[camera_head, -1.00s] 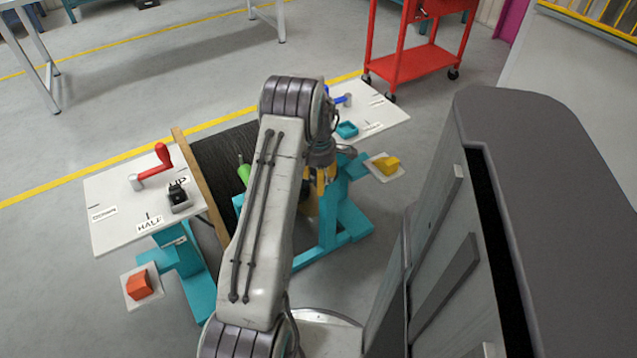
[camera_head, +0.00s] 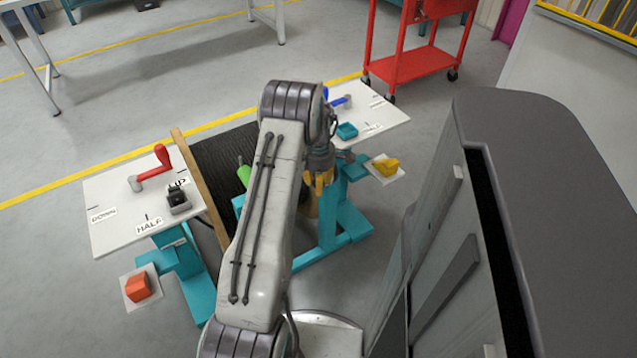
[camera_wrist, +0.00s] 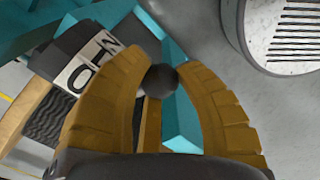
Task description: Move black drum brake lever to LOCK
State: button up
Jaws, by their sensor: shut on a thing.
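The black drum (camera_head: 222,155) sits between the teal stands in the head view, partly hidden by my arm. My gripper (camera_head: 320,186) is low at the drum's right end. In the wrist view, my gripper's yellow fingers (camera_wrist: 160,72) are shut on a dark round knob (camera_wrist: 160,81), which I take for the brake lever's end. The lever's shaft is mostly hidden between the fingers. A white label (camera_wrist: 85,70) with large black letters, partly covered by a finger, lies just left of the knob. I cannot read the whole word.
A white panel (camera_head: 110,215) with a red crank (camera_head: 155,168) is left of the drum. A blue-handled crank (camera_head: 341,100) is on the right panel. Orange (camera_head: 138,287) and yellow (camera_head: 386,166) blocks sit on small plates. A red cart (camera_head: 418,64) stands behind on open floor.

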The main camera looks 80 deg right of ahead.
jog(key=shift+s, duration=0.15)
grip_shut()
jog(key=shift+f, duration=0.15)
notch_tip(320, 180, down, 6)
jog(key=b, duration=0.4)
jog(key=shift+s+f, duration=0.15)
jog(key=shift+f, duration=0.1)
jog(key=shift+a, duration=0.1)
dwell(0.3)
jog(key=o, duration=0.8)
grip_release()
jog(key=shift+o, duration=0.2)
jog(key=shift+r, duration=0.1)
jog(key=shift+r, duration=0.1)
